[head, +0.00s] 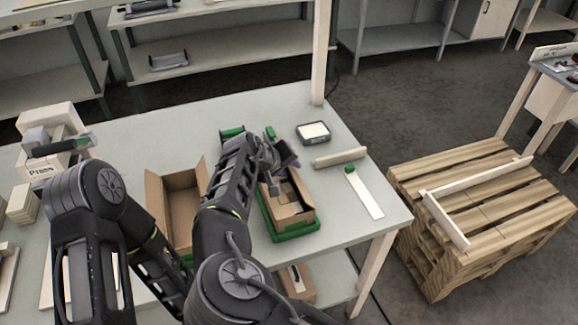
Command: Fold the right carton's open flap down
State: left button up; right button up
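The right carton (296,214) is a brown box sitting in a green holder (299,232) on the table. Its top is at least partly open and its inside shows. My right gripper (282,158) is over the far end of this carton. Its fingers are small and dark here, so I cannot tell whether they are open or touch the carton. My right arm hides the carton's left side, and I cannot make out the open flap clearly. My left arm comes in at the left and bends down behind my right arm; its gripper does not show.
Another open brown carton (181,207) stands left of my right arm. A dark device with a pale screen (313,132), a cream block (341,158) and a white strip with a green end (367,196) lie to the right. A press (50,140) stands far left. A wooden pallet (490,195) is beyond the table.

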jog(key=shift+c, duration=0.4)
grip_shut()
dwell(0.9)
